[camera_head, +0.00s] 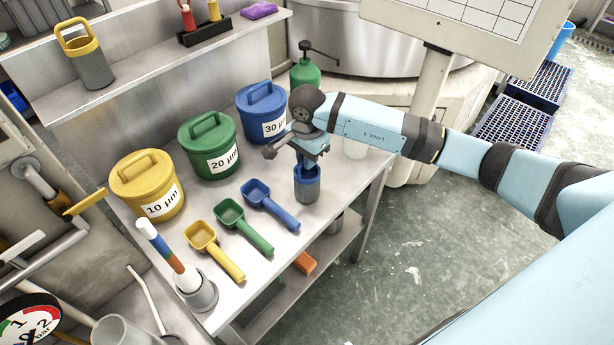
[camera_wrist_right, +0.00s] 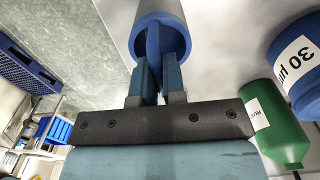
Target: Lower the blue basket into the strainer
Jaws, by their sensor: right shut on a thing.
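The blue basket (camera_head: 307,188) is a grey cylinder with a blue rim and handle, above the right part of the steel table in the head view. My right gripper (camera_head: 311,153) is above it, shut on its handle. In the right wrist view the basket (camera_wrist_right: 160,12) shows its round blue rim, with the handle between the two fingers of my right gripper (camera_wrist_right: 158,78). The basket looks about upright. I cannot tell whether its bottom touches anything. No strainer can be made out for sure; it may be hidden. My left gripper is not in view.
Yellow (camera_head: 148,185), green (camera_head: 208,147) and blue (camera_head: 262,112) lidded tubs stand along the table's back. Yellow, green and blue scoops (camera_head: 268,203) lie in front. A pale cup (camera_head: 355,148) and a green bottle (camera_head: 305,73) are near my right wrist. A yellow-handled basket (camera_head: 88,62) stands on the shelf.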

